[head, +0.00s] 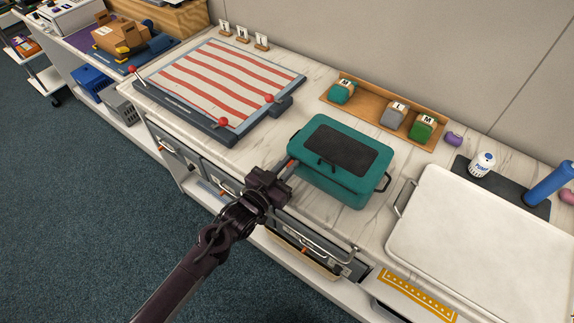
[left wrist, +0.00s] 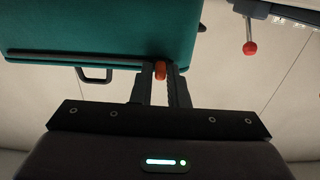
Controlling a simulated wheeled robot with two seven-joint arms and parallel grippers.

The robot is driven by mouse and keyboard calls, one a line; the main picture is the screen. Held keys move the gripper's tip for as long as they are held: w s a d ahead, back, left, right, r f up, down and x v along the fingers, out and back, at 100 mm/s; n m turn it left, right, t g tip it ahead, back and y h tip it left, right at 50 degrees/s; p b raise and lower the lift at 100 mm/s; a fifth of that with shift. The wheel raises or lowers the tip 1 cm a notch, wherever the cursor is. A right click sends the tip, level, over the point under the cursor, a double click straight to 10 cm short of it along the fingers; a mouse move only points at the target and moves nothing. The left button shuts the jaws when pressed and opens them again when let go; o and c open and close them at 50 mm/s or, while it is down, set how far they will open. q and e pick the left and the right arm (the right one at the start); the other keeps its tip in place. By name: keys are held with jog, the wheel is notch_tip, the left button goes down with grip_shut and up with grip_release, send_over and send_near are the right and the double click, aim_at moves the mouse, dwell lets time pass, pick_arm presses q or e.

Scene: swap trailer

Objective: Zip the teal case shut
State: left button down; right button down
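The teal case (head: 312,172) lies on the counter with its lid down and a dark panel (head: 345,148) on top. It also shows in the left wrist view (left wrist: 100,30), where a dark zip track (left wrist: 60,58) runs along its edge to my fingers. My left gripper (head: 286,171) is at the case's left end. In the left wrist view its fingers (left wrist: 160,75) stand close on either side of a small red zip pull (left wrist: 160,69) and seem to hold it. How far the zip is closed cannot be told. My right gripper is not in view.
A striped board (head: 225,80) with red-knobbed levers lies left of the case. A wooden tray (head: 376,108) with small blocks stands behind it. A large white tray (head: 480,250) is at the right. Drawer handles (head: 318,246) stick out along the counter front below.

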aim_at(356, 192)
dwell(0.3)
pick_arm(q)
jog(key=shift+s+d, duration=0.2)
jog(key=shift+d, duration=0.05)
jog(key=s+d, duration=0.3)
jog(key=d, duration=0.1)
jog(key=s+d, duration=0.3)
jog(key=d, duration=0.2)
jog(key=s+d, duration=0.3)
jog(key=d, duration=0.1)
jog(key=shift+s+d, duration=0.25)
jog(key=shift+s, duration=0.1)
jog(key=shift+s+d, duration=0.2)
jog(key=shift+d, duration=0.05)
jog(key=c, duration=1.5)
grip_release()
